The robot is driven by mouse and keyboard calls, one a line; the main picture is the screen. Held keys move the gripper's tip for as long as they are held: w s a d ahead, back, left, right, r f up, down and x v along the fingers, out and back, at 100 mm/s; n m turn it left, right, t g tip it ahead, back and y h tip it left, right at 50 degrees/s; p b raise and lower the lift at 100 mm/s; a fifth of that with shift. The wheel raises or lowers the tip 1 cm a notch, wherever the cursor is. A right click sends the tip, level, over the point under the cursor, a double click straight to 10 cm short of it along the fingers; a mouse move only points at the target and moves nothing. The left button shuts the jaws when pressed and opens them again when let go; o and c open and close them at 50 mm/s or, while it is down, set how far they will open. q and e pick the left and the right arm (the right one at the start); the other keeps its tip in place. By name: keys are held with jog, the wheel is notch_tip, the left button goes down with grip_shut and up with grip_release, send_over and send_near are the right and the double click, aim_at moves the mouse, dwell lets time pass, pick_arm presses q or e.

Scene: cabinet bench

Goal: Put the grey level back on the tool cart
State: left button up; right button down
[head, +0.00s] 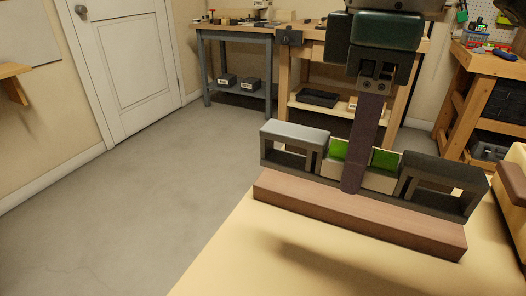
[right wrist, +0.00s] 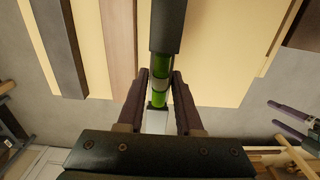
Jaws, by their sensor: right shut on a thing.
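The grey level (head: 424,188) is a long dark grey bar with open slots and green vials at its middle. In the head view it is roughly horizontal, just behind a brown plank. My right gripper (head: 356,170) comes down from above and is shut on the level's middle. In the right wrist view, the level (right wrist: 168,28) runs between the two fingers of the right gripper (right wrist: 160,82), with a green vial between them. I cannot tell whether the level touches anything below. The tool cart cannot be made out for certain.
The brown plank (head: 355,222) lies along the pale yellow surface (head: 235,262) nearest me. A grey bench (head: 236,33) and wooden benches (head: 484,62) with tools stand at the back. A white door (head: 128,60) is at the left. The floor (head: 130,190) at left is clear.

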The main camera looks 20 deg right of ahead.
jog(key=b, duration=0.2)
send_over(331, 254)
notch_tip(331, 254, down, 8)
notch_tip(331, 254, down, 4)
jog(key=shift+f+b, duration=0.1)
jog(key=shift+b, duration=0.6)
jog(key=c, duration=0.6)
grip_release()
jog(key=shift+o, duration=0.2)
